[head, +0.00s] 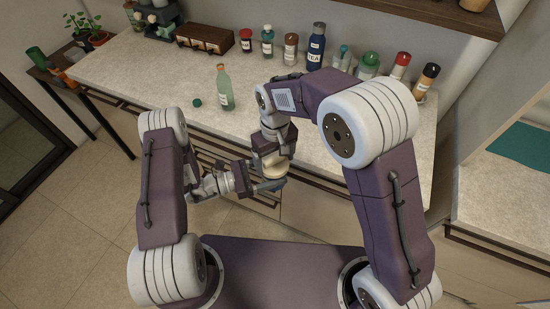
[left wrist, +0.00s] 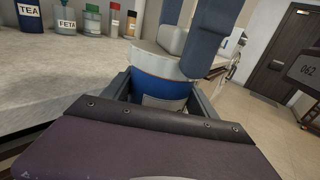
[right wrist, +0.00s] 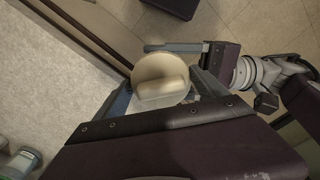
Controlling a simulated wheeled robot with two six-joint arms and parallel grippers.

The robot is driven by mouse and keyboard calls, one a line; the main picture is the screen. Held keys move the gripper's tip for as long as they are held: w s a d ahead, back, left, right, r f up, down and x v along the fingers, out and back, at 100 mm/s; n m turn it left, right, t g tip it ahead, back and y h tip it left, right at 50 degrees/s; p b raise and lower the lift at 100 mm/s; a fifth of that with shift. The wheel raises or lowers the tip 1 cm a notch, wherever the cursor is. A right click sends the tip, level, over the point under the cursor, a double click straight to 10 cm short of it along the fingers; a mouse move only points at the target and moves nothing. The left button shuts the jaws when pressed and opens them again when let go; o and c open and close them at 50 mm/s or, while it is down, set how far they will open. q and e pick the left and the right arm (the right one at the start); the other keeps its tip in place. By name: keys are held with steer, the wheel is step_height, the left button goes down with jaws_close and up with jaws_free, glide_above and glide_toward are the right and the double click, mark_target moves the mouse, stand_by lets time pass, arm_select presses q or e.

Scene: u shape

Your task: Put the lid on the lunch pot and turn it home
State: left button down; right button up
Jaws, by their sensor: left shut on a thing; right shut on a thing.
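The lunch pot (left wrist: 155,92) is a blue cylinder with a pale label, upright in the left wrist view. My left gripper (head: 262,185) is shut around its side and holds it in front of the counter; the pot is mostly hidden in the head view. The lid (right wrist: 160,75) is round and cream with a raised grip bar. It sits at the pot's top, with no clear gap in the left wrist view (left wrist: 155,60). My right gripper (right wrist: 165,95) is shut on the lid from above. I cannot tell how far the lid is turned.
The pale counter (head: 140,75) runs behind my arms. A clear green bottle (head: 224,88) and a small green cap (head: 197,102) stand near its front. Several jars and a blue tea bottle (head: 316,45) line the back, beside a brown box (head: 205,37).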

steer(key=m, duration=0.6)
steer(key=shift+a, duration=0.2)
steer(key=m, duration=0.3)
steer(key=shift+a, duration=0.1)
steer(key=m, duration=0.6)
steer(key=shift+w+a+f+m, duration=0.1)
steer(key=shift+a+f+m, duration=0.05)
steer(key=shift+m, duration=0.15)
steer(key=o, duration=1.2)
steer(key=shift+o, duration=0.2)
step_height(320, 180, up, 12)
steer(key=s+d+f+n, duration=0.3)
steer(key=d+f, duration=0.1)
steer(key=d, duration=0.3)
steer(key=s+d+f+n, duration=0.2)
steer(key=s+d+f, duration=0.2)
steer(key=d, duration=0.4)
steer(key=s+d+f+n+t, duration=0.1)
steer(key=s+d+f+n, duration=0.2)
steer(key=d, duration=0.4)
steer(key=shift+s+d+f+n, duration=0.3)
steer(key=shift+f, duration=0.15)
